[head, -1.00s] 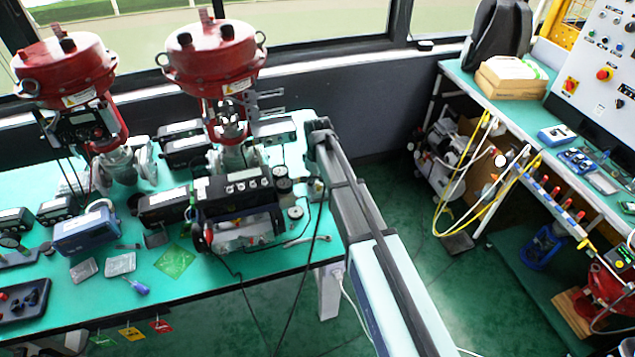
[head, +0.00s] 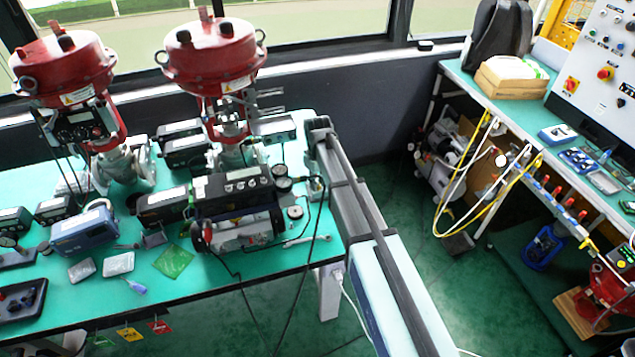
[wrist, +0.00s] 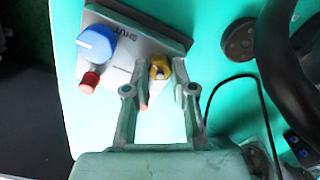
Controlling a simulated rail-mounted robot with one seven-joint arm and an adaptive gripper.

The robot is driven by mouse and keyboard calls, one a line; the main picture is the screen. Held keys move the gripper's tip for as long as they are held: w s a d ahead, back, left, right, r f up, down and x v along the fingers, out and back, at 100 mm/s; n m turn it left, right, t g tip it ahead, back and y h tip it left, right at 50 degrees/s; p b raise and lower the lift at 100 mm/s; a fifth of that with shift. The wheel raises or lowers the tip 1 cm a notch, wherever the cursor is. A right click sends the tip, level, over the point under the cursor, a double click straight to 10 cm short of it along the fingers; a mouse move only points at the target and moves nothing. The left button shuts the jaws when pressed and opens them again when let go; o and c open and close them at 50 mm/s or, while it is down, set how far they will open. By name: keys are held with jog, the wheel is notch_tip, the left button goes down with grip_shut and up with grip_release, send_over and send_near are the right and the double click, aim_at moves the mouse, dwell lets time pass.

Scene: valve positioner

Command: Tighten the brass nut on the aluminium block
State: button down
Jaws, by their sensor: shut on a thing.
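The aluminium block (wrist: 118,55), a grey plate marked SHUT, lies on the green bench in the wrist view. It carries a blue knob (wrist: 95,44), a red cap (wrist: 89,82) and, at its right end, the brass nut (wrist: 160,68) with a darker stud in its middle. My gripper (wrist: 161,75) reaches up to the nut from below, with one finger on each side, and is shut on it. The fingers partly cover the nut and the block's edge. In the head view my arm hides the gripper, and the nut cannot be made out.
In the wrist view, a dark round disc (wrist: 238,40), a thick black hose (wrist: 285,60) and a thin black cable lie right of the gripper. In the head view, a black positioner (head: 235,190) and red actuators (head: 212,55) stand left of my arm. Floor shows right of the bench.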

jog(key=c, duration=1)
grip_release()
jog(key=shift+o, duration=0.2)
jog(key=shift+r, duration=0.1)
notch_tip(320, 180, up, 12)
